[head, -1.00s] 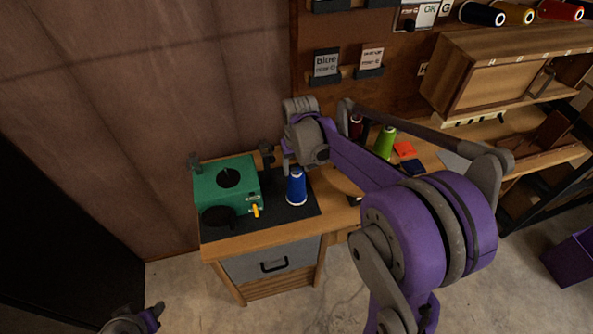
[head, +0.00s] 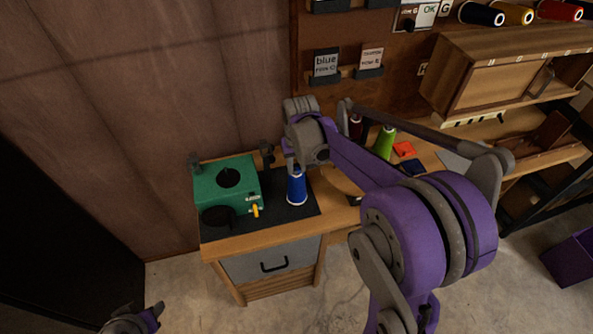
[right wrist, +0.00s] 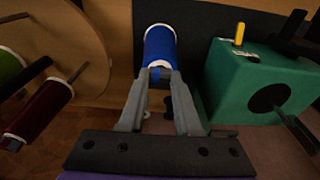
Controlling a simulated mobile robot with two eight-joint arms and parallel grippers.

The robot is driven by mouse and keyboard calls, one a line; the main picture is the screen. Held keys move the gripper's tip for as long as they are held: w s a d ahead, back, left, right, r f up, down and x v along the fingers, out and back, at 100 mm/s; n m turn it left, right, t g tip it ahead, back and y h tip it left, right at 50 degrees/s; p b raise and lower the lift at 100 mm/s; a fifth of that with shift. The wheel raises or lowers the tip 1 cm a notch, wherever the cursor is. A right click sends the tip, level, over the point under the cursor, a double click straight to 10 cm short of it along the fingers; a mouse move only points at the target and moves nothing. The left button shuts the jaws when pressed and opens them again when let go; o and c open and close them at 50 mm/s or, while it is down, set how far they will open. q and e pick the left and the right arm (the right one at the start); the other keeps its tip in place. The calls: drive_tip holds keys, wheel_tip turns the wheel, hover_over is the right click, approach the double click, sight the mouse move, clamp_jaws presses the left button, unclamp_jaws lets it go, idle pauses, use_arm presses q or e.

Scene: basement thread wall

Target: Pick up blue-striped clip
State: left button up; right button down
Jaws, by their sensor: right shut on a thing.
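A blue spool of thread (head: 297,188) with pale ends stands upright on the dark mat of the small bench. It also shows in the right wrist view (right wrist: 160,45). My right gripper (right wrist: 160,74) is shut on the near, upper end of this spool, with its grey fingertips close together there. In the head view the gripper reaches down at the spool's top and is partly hidden by its own wrist. I cannot make out a blue-striped clip as a separate thing. My left gripper (head: 150,315) is at the bottom left, far from the bench, its jaws too unclear to judge.
A green box-shaped device (head: 222,183) with a yellow lever (head: 256,211) stands left of the spool. A green spool (head: 385,142) and a dark red spool (head: 356,127) are to the right. Label cards (head: 326,62) hang on the wall behind. The floor before the bench is clear.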

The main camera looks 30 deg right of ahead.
sight(297, 170)
drive_tip(key=shift+f, duration=0.1)
idle(0.3)
use_arm(q)
drive_tip(key=shift+w+r, duration=0.15)
drive_tip(key=shift+r, duration=0.1)
use_arm(e)
wheel_tip(297, 170, up, 10)
idle(0.3)
